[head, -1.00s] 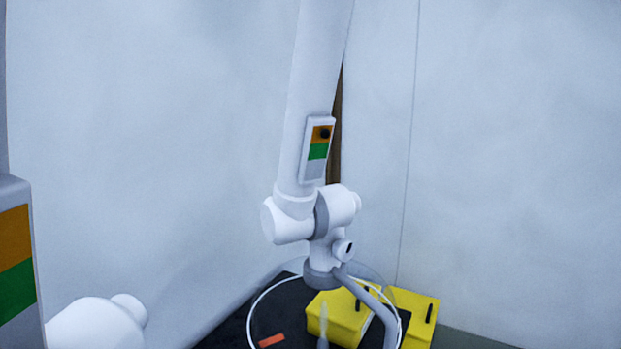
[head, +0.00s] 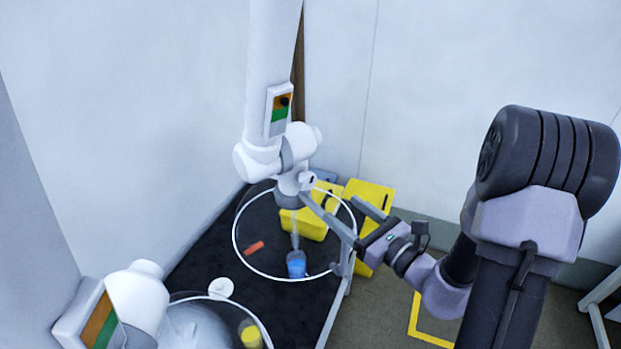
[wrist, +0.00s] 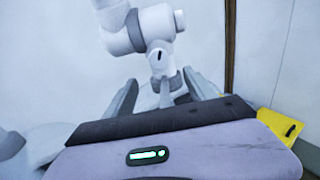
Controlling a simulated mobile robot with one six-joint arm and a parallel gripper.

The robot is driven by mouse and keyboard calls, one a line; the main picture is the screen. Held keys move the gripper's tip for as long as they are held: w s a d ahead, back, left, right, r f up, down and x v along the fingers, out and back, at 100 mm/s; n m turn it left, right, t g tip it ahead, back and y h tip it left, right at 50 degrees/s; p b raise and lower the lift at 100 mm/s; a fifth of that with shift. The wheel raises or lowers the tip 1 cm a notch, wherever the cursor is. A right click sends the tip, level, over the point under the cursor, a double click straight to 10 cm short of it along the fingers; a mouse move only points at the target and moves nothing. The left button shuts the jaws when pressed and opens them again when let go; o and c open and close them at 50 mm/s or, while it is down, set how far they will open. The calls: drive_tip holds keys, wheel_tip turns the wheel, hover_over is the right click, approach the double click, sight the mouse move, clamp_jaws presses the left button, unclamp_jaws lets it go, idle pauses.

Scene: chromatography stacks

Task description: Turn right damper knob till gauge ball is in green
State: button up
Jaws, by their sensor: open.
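The right extraction arm (head: 272,60) hangs from above. Its gauge (head: 278,110) has an orange band over a green band, and the dark ball (head: 284,101) sits in the orange. The right damper knob (head: 309,181) is a small white knob with a dark mark on the joint below the gauge; it also shows in the wrist view (wrist: 160,56). My gripper (head: 331,198) is open, its fingers pointing toward the knob. In the wrist view my gripper (wrist: 160,78) has its fingers spread to either side below the knob. I cannot tell whether they touch anything.
A clear round hood (head: 236,250) hangs below the right arm, close to my fingers. Yellow boxes (head: 375,195) stand behind. A blue-filled vessel (head: 296,266) and an orange item (head: 254,248) are on the black bench (head: 200,255). A second arm with a gauge (head: 101,322) is at lower left.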

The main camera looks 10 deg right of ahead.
sight(311, 184)
drive_tip(key=p+x, duration=0.1)
drive_tip(key=x, duration=1.1)
drive_tip(key=shift+a, duration=0.15)
